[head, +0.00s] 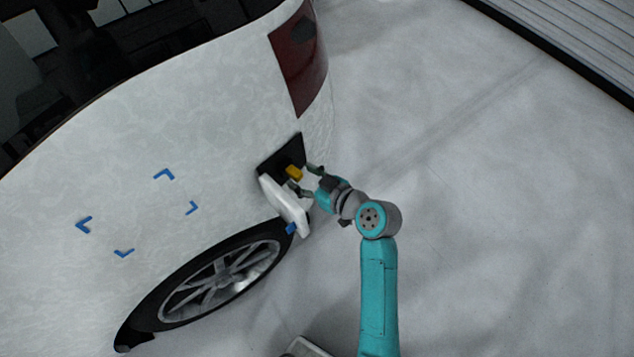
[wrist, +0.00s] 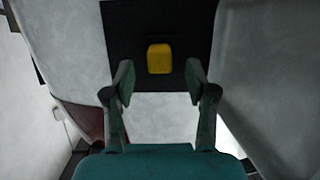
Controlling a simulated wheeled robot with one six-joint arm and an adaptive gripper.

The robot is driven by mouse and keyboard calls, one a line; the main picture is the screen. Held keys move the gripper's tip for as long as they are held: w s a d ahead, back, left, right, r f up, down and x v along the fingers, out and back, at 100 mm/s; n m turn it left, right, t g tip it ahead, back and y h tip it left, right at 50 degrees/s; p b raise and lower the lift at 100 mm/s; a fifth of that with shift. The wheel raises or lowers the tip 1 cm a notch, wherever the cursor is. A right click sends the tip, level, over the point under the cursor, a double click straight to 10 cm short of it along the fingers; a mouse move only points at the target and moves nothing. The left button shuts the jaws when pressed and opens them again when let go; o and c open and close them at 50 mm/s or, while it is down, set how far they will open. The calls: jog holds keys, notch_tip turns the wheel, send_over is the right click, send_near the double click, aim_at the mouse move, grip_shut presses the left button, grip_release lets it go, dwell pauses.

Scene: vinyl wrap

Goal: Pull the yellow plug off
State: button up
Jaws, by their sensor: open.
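The yellow plug (head: 294,172) sits in the dark recess (head: 281,157) on the side of the white car, above the wheel. In the wrist view the plug (wrist: 160,59) is a small rounded yellow block against the black recess panel (wrist: 190,22). My gripper (head: 306,180) is open beside the plug, coming from the lower right. In the wrist view my gripper (wrist: 160,82) has its two fingers spread, one to each side below the plug, with a gap between them. Nothing is between the fingers.
A white flap (head: 285,204) hangs open below the recess, close to my gripper. The car's wheel (head: 222,280) is below, and the red tail light (head: 299,60) is above. Blue corner marks (head: 164,174) are on the car's panel. The floor at right is clear.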

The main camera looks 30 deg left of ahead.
aim_at(300, 176)
jog(key=shift+x, duration=1.5)
grip_shut()
jog(key=c, duration=0.9)
grip_release()
grip_shut()
jog(key=shift+s+d, duration=0.15)
jog(key=shift+d, duration=0.5)
jog(key=s+d, duration=0.1)
jog(key=d, duration=0.5)
jog(key=shift+s+d+r, duration=0.2)
jog(key=shift+d+r, duration=0.15)
jog(key=shift+r, duration=0.1)
